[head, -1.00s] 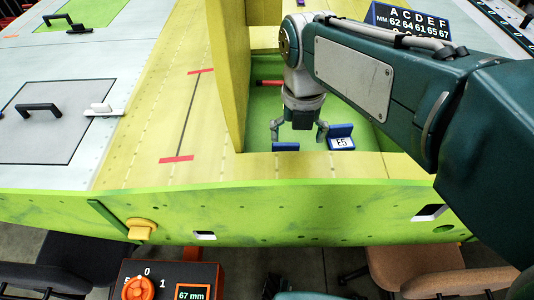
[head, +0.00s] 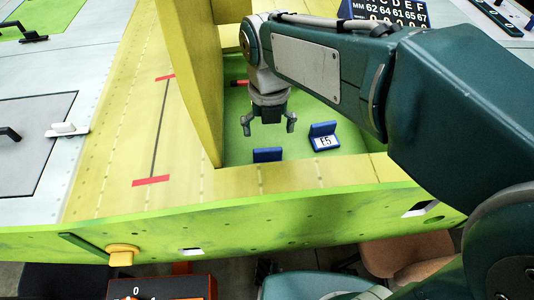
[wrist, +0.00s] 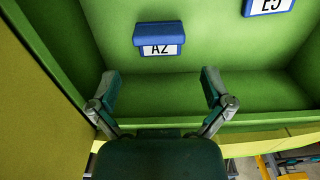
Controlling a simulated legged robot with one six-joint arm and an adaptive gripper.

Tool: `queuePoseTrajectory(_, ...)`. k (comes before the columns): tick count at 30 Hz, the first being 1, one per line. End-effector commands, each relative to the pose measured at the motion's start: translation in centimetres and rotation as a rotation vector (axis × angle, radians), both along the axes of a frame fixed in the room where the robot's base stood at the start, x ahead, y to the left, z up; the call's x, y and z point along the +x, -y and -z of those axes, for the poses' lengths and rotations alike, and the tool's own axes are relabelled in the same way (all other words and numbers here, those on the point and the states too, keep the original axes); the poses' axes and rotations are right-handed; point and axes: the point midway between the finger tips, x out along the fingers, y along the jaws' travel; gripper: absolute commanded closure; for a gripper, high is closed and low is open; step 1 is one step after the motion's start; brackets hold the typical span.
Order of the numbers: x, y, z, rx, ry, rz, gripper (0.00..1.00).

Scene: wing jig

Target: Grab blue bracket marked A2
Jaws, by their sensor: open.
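The blue bracket marked A2 (wrist: 159,36) lies on the green floor of the recessed bay, its white label facing up in the wrist view. In the head view a blue bracket (head: 267,154) stands near the bay's front wall, its label hidden. My gripper (head: 268,130) is open and empty above the bay. In the wrist view its two fingers (wrist: 160,92) are spread wide, with the A2 bracket beyond them and apart from them.
Another blue bracket, marked E5 (head: 323,136), sits to the right in the bay. A tall yellow panel (head: 190,70) bounds the bay at left. A red object (head: 240,83) lies farther back. The yellow-green rim (head: 300,179) runs along the front.

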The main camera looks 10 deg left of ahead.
Motion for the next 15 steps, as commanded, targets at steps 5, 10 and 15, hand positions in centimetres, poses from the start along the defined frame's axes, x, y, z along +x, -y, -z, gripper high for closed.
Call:
queuePoseTrajectory(5,0.0,-0.1,2.5,-0.002,-0.001,0.000,0.00)
queuePoseTrajectory(10,0.1,-0.3,4.0,-0.004,-0.002,-0.001,0.00)
queuePoseTrajectory(15,0.4,-0.5,6.7,-0.005,-0.004,0.000,0.00)
